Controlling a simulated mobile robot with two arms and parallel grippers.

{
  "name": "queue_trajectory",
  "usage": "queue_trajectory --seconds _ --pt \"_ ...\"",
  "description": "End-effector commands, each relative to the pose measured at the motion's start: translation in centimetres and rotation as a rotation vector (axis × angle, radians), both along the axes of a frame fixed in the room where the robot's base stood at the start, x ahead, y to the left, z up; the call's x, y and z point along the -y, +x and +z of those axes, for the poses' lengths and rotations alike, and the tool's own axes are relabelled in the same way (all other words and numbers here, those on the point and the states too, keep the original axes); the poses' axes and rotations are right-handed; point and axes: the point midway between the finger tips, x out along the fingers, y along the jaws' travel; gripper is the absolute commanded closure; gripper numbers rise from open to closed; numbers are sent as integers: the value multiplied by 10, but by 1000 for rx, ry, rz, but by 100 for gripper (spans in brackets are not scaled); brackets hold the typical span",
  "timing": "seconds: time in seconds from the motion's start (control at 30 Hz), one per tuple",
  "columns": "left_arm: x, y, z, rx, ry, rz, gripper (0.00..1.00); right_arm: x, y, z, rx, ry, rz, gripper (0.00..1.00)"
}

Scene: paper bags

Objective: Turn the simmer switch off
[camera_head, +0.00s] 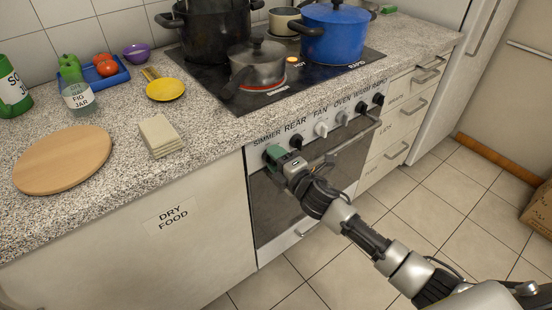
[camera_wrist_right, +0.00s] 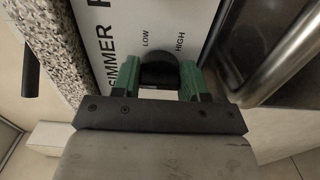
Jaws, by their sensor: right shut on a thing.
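The black simmer switch (camera_wrist_right: 158,68) is on the oven's white front panel, beside the printed words SIMMER, LOW and HIGH in the right wrist view. My right gripper (camera_wrist_right: 160,78) has its two green fingers on either side of this knob and is shut on it. In the head view my right gripper (camera_head: 272,155) is at the left end of the knob row, under the SIMMER label, and mostly hides the switch. I cannot tell the switch's exact setting. My left gripper is not in view.
Other knobs, such as the rear (camera_head: 296,141) and fan (camera_head: 321,129) ones, sit close to the right. The oven handle (camera_head: 340,145) runs below them. A grey pot (camera_head: 257,66) stands over a red-glowing burner. A blue pot (camera_head: 335,35) stands behind right.

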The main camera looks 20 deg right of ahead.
Motion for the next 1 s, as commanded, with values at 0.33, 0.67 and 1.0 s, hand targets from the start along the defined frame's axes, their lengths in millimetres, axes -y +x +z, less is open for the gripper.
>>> queue_trajectory --seconds 0.33,0.67,1.0 --pt "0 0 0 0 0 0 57 0 0 -1 -2 -2 0 32" --pt "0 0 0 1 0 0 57 3 -8 -1 -1 0 0 32" --pt "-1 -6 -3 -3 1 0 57 25 -70 -3 -5 -2 1 32"
